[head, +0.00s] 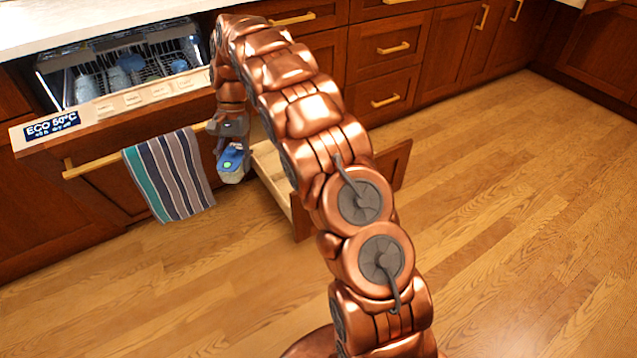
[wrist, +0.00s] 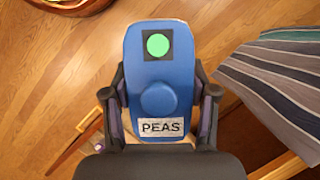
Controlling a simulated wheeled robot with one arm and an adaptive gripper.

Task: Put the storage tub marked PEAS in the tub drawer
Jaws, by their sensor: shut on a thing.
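The storage tub (wrist: 160,65) has a blue lid with a green dot on a black square and a white label reading PEAS. My gripper (wrist: 161,108) is shut on it, with one finger on each side. In the head view the tub (head: 231,163) hangs below my gripper (head: 232,143), above the floor and just left of an open drawer. That drawer (head: 272,172) is pulled out, with pale inner walls and a dark red wooden front. Its inside is largely hidden behind my arm, so I cannot tell what it holds.
The dishwasher door (head: 110,112) is partly open, with dishes in the rack (head: 125,65) behind it. A striped towel (head: 170,175) hangs from its handle, close left of the tub; it also shows in the wrist view (wrist: 275,85). The wooden floor (head: 500,220) is clear.

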